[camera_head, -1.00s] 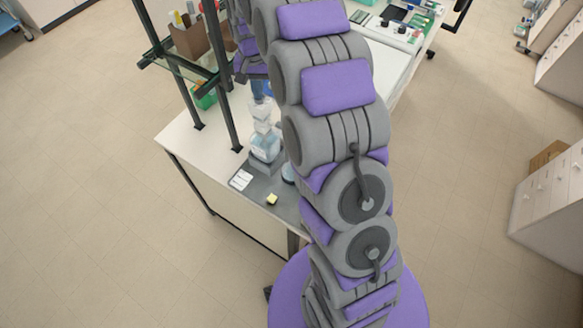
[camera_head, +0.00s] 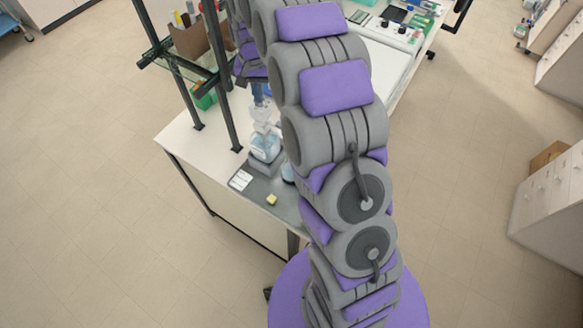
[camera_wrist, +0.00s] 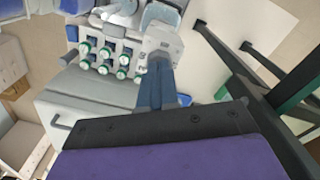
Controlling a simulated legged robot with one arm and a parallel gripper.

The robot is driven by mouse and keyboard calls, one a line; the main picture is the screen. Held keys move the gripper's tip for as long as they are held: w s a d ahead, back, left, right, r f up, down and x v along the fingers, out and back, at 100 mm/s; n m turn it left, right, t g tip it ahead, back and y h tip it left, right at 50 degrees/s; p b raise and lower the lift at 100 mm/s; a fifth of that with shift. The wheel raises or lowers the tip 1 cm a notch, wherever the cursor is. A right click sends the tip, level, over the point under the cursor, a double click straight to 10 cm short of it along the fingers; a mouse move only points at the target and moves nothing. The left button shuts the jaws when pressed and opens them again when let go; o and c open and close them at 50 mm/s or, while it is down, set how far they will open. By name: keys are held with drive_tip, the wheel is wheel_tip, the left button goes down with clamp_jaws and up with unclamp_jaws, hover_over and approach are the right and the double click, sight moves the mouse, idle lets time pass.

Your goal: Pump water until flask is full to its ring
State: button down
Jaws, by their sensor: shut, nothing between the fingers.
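A clear bottle with pale blue liquid (camera_head: 265,147) stands upright on a grey tray (camera_head: 290,207) at the bench corner in the head view. A whitish pump top (camera_head: 262,114) sits on it. My gripper (camera_head: 259,101) is shut and empty, pointing down right above the pump top; it seems to touch it. In the wrist view my gripper (camera_wrist: 160,66) shows as blue fingers, with a pale block (camera_wrist: 161,40) at their tips. A small part of a clear vessel with bluish content (camera_head: 288,173), perhaps the flask, shows beside my arm; its ring and level are hidden.
A dark-framed rack (camera_head: 222,75) stands left of the gripper. A white card (camera_head: 241,180) and a small yellow block (camera_head: 271,199) lie near the bottle. Several green-capped bottles (camera_wrist: 104,53) show in the wrist view. Open floor lies left of the bench.

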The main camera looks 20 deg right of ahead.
drive_tip(key=shift+f, duration=0.1)
drive_tip(key=shift+r+p, duration=0.7)
drive_tip(key=shift+r, duration=2.2)
drive_tip(key=shift+f, duration=0.25)
drive_tip(key=shift+f+b, duration=0.85)
drive_tip(key=shift+f, duration=1.85)
drive_tip(key=shift+r+p, duration=0.65)
drive_tip(key=shift+r, duration=2.2)
